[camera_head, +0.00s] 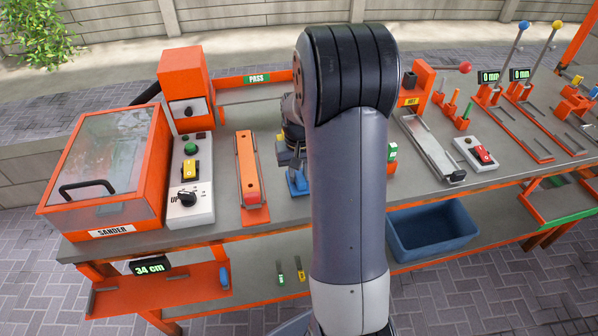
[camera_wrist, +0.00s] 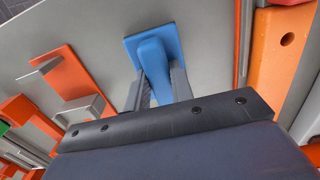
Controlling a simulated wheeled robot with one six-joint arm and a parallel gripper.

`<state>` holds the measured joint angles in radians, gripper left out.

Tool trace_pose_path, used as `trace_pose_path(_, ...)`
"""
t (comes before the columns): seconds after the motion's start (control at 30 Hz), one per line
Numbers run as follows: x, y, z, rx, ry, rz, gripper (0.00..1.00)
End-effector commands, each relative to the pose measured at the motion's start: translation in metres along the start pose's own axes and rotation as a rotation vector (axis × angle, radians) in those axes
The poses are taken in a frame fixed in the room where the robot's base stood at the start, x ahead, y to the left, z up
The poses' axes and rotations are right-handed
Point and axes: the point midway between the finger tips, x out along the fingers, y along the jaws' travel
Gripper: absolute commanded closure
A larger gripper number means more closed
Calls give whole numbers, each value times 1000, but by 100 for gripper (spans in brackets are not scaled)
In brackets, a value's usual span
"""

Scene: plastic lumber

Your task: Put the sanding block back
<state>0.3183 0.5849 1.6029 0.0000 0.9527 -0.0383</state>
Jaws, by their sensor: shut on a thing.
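The blue sanding block (camera_wrist: 153,52) has a flat base and a raised handle. In the wrist view my gripper (camera_wrist: 158,88) has one finger on each side of the handle and is shut on it. In the head view the sanding block (camera_head: 299,184) shows just left of my arm, at the grey bench top. My gripper (camera_head: 294,160) is above it and partly hidden by my arm. I cannot tell whether the block touches the bench.
An orange rail piece (camera_head: 247,175) lies left of the block. Beyond it are a control panel (camera_head: 190,180) and the sander box (camera_head: 105,170). An orange plate with grey brackets (camera_wrist: 68,72) shows left in the wrist view. A blue bin (camera_head: 430,232) sits on the lower shelf.

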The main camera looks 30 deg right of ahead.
Motion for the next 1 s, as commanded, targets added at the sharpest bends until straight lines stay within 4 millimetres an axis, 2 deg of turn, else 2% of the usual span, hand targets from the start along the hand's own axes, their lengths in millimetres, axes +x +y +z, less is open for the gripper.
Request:
trace_pose_path(0.2, 4, 0, 0, 0, 0, 0, 100)
trace_pose_path(0.23, 4, 0, 0, 0, 0, 0, 77)
trace_pose_path(0.5, 3, 0, 0, 0, 0, 0, 56)
trace_pose_path(0.83, -4, 0, 0, 0, 2, 0, 56)
trace_pose_path(1.0, -32, 0, -1, 0, 6, 0, 56)
